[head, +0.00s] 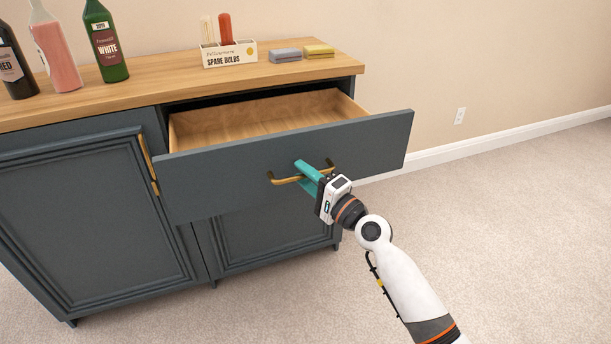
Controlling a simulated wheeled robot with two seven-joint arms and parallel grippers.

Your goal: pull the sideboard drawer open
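The dark blue-grey sideboard (85,215) with a wooden top stands at the left. Its drawer (230,178) is pulled well out, and its bare wooden inside shows. The drawer front carries a brass bar handle (282,181). My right gripper (306,177) is at this handle, with one teal finger above the bar and one below. It looks shut on the handle, though the fingers partly hide the bar. My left gripper is not in view.
Bottles (107,42) stand on the sideboard top at the left. A white spare-bulbs box (229,54) and two sponges (318,51) sit farther right. Cupboard doors are shut below. Open carpet (510,220) lies to the right.

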